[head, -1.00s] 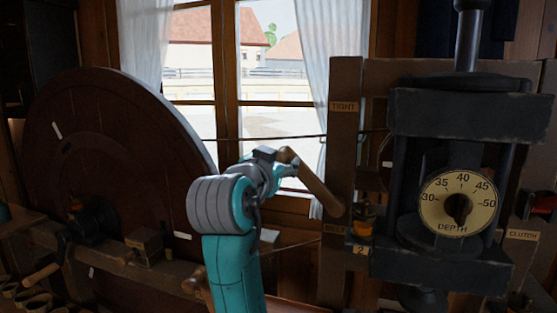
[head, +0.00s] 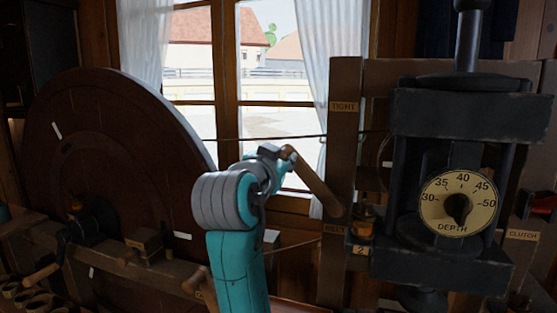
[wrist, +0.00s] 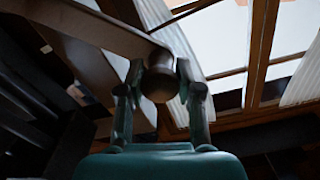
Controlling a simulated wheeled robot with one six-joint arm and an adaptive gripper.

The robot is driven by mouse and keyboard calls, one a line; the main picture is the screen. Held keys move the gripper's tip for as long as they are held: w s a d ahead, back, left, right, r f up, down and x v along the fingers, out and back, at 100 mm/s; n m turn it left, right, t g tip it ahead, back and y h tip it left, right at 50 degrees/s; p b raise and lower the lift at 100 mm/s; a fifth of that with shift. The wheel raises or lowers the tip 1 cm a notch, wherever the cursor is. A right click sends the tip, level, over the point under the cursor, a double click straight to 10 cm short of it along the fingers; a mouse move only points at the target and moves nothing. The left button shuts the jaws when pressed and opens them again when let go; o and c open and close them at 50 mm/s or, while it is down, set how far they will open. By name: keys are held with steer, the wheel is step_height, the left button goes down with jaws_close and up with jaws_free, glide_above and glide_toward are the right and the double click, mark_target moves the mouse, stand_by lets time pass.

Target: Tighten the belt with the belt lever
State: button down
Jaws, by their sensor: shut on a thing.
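The belt lever (head: 318,186) is a brown wooden bar. It pivots low by the post labelled TIGHT and BELT and slants up and left from there. In the wrist view its bar (wrist: 85,28) comes in from the upper left and ends in a round wooden knob (wrist: 158,82). My gripper (wrist: 160,88) is shut on this knob, one finger on each side. In the head view my gripper (head: 278,158) is at the lever's upper left end, small and partly hidden by my arm. The belt (head: 265,138) runs as a thin dark line from the wheel to the right.
The TIGHT label (head: 342,106) is high on the wooden post (head: 341,150), up and right of the lever's end. A large dark wheel (head: 120,110) stands at left. A black press with a DEPTH dial (head: 458,203) stands at right. A window (head: 270,70) is behind.

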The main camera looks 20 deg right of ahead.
steer(key=s+d+r+m, duration=0.4)
steer(key=s+d+m, duration=0.1)
steer(key=d+m, duration=0.1)
steer(key=shift+d+r+m, duration=0.15)
steer(key=shift+d+m, duration=0.25)
steer(key=shift+d, duration=0.15)
steer(key=shift+s, duration=0.1)
steer(key=c, duration=0.7)
jaws_free()
steer(key=shift+d, duration=0.1)
steer(key=shift+c, duration=0.2)
steer(key=v, duration=1.2)
